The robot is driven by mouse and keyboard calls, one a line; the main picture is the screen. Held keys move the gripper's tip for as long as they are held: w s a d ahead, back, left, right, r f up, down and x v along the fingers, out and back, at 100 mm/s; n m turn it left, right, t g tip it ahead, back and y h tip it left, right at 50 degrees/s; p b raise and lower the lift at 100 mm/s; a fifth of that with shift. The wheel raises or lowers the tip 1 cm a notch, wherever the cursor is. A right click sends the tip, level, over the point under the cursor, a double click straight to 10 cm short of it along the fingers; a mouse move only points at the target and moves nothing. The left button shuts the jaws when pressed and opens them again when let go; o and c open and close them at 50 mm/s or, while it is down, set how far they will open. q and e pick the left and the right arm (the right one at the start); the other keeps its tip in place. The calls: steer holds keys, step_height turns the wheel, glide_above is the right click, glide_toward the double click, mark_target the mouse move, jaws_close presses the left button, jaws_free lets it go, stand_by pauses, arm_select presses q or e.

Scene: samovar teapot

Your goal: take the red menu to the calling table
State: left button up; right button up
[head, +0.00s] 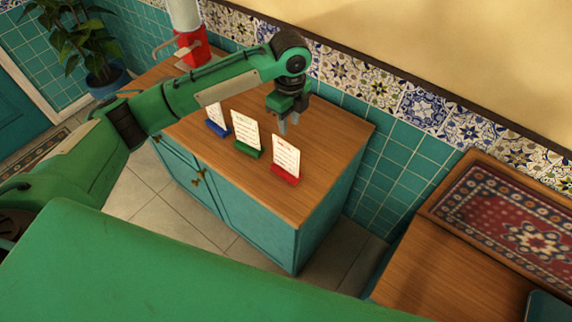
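The red menu (286,156) is a white card with writing, upright in a red base, on the wooden top of a teal cabinet (335,130). It is the rightmost of three menus. My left gripper (288,126) is above the cabinet top, just behind the red menu in the picture. Its two grey fingertips point down and stand apart with nothing between them. My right gripper is out of view. I cannot tell which table is the calling table.
The green menu (246,134) and the blue menu (217,119) stand left of the red one. A red and white appliance (193,48) is at the cabinet's far left. A wooden table (425,270) with a patterned mat (500,215) is at right. A tiled wall runs behind.

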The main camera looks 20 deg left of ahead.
arm_select(q)
steer(key=p, duration=0.1)
glide_above(286, 159)
steer(key=w, duration=0.1)
step_height(286, 159, down, 6)
steer(key=f, duration=0.2)
steer(key=f+p, duration=0.1)
steer(key=f, duration=0.1)
steer(key=f+p, duration=0.1)
steer(key=f, duration=0.1)
steer(key=shift+s, duration=0.3)
steer(key=shift+a+r, duration=0.1)
jaws_close()
